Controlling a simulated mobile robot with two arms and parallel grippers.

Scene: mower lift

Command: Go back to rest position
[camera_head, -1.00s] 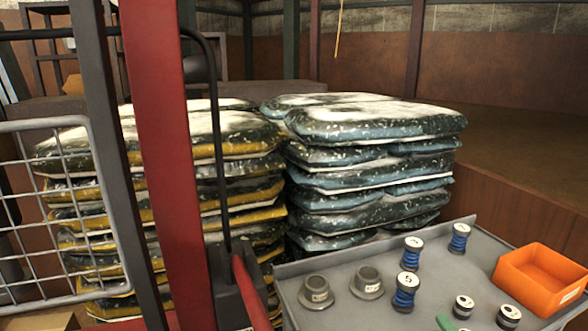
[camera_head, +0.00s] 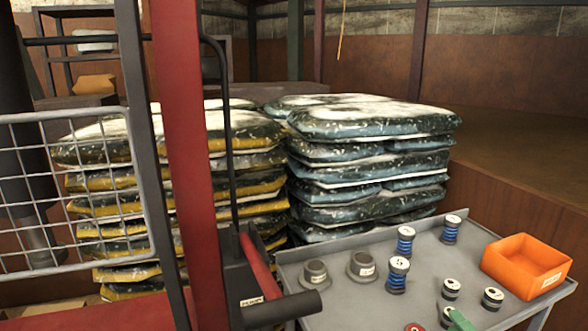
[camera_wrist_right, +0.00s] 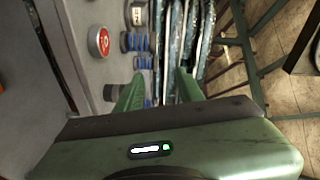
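My right gripper (camera_wrist_right: 160,82) shows in the right wrist view with its two green fingers apart and nothing between them. Part of it, a green fingertip (camera_head: 459,320), shows at the bottom edge of the head view, in front of the grey tray (camera_head: 335,312). In the wrist view the fingers overlap the tray's small parts and the bags beyond; contact cannot be told. My left gripper is not in view.
The tray holds blue springs (camera_head: 397,275), grey flanged bushings (camera_head: 362,267), small dark parts (camera_head: 492,299) and an orange bin (camera_head: 525,262). Stacked bags (camera_head: 370,155) stand behind. A red post (camera_head: 185,150), wire mesh (camera_head: 70,200) and dark-handled lever (camera_head: 275,309) are at left.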

